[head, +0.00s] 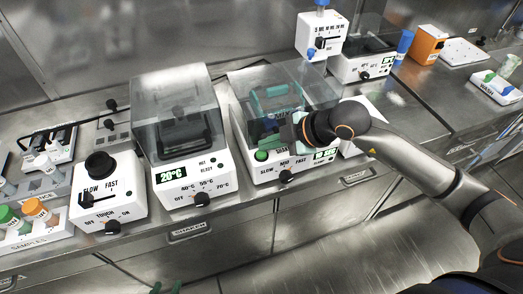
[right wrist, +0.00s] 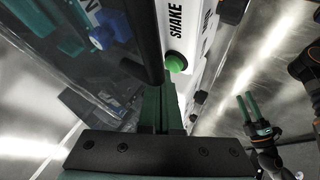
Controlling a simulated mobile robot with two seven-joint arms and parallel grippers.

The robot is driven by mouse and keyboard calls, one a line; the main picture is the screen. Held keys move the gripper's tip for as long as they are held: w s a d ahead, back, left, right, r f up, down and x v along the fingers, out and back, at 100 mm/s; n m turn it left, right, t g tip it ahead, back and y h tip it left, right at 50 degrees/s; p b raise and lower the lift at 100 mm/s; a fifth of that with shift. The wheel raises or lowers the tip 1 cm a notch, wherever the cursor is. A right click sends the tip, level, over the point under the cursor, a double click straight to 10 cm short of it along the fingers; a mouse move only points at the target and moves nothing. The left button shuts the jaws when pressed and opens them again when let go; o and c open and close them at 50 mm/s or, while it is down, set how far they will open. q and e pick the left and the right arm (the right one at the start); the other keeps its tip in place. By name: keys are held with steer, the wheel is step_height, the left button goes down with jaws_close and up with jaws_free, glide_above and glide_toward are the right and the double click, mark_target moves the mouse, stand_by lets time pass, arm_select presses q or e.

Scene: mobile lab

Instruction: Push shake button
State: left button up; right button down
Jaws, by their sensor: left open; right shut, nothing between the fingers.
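The shake button is a round green knob (head: 261,155) on the front left of a white shaker (head: 258,174) with a clear lid. In the right wrist view the green button (right wrist: 176,62) sticks out beside the word SHAKE, just beyond and right of my right gripper's fingertips (right wrist: 158,88). That gripper is shut and empty, close to the lid's dark edge; in the head view its wrist hides part of the shaker. I cannot tell whether its tips touch anything. My left gripper (head: 166,287) is open at the bottom edge, away from the button; it also shows in the right wrist view (right wrist: 246,107).
A white heating unit (head: 185,180) showing 20°C stands left of the shaker. A small mixer (head: 108,195) stands further left by sample racks. The shaker's dark dial (head: 286,176) is right of the button. The floor in front is clear.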

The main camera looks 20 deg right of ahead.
steer(key=shift+r+p, duration=2.25)
steer(key=shift+r, duration=0.4)
steer(key=shift+f, duration=0.1)
